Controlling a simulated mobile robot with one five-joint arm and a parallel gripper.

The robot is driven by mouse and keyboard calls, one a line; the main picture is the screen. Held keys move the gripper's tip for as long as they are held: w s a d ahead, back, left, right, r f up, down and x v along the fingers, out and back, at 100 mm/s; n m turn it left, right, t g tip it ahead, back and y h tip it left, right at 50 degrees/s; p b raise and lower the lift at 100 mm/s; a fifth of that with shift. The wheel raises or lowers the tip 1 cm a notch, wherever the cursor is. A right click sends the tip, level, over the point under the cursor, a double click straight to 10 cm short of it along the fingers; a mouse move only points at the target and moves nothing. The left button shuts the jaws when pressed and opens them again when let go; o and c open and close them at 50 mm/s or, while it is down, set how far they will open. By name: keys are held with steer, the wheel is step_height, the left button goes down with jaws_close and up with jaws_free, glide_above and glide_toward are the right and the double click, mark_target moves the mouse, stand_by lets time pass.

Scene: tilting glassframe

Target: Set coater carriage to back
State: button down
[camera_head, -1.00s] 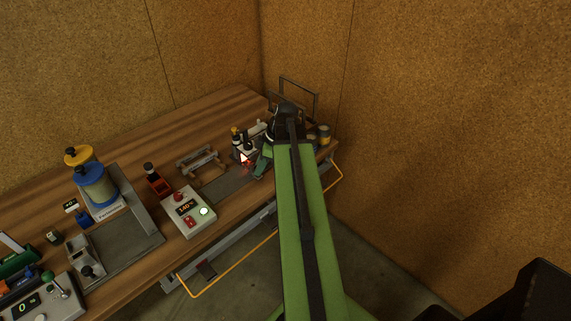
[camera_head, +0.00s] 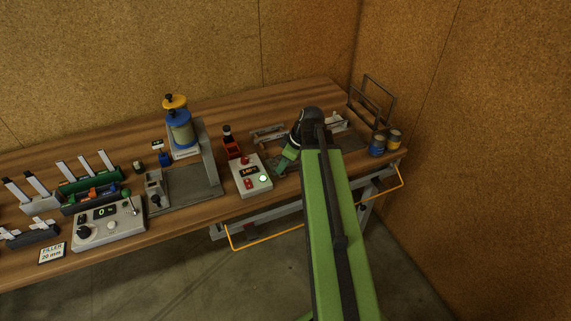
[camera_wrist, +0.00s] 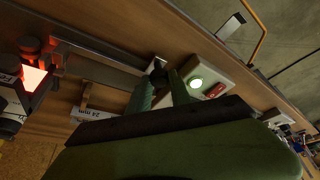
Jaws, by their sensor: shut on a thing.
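My gripper (camera_wrist: 160,84) points down at the bench in the wrist view, its green fingers around a small dark knob (camera_wrist: 157,66). The knob appears to belong to the coater carriage, whose body is mostly hidden by my fingers. A grey track (camera_wrist: 100,71) runs left from there toward a red-glowing unit (camera_wrist: 33,76). In the head view my gripper (camera_head: 282,165) is just right of the white control box (camera_head: 250,177); the arm hides much of the track.
The control box also shows in the wrist view (camera_wrist: 212,80), close beside my fingers, with a lit green button. A metal clamp frame (camera_head: 268,133) stands behind. Two small cans (camera_head: 377,145) and a wire rack (camera_head: 372,98) are at the right end. Bare floor lies in front.

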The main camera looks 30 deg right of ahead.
steer(key=shift+a, duration=0.35)
steer(key=c, duration=1.2)
jaws_free()
steer(key=shift+a, duration=0.1)
steer(key=shift+d, duration=0.2)
steer(key=p+v, duration=1.6)
steer(key=v, duration=0.1)
steer(key=shift+d+r, duration=0.15)
steer(key=shift+r, duration=0.05)
steer(key=shift+f, duration=0.1)
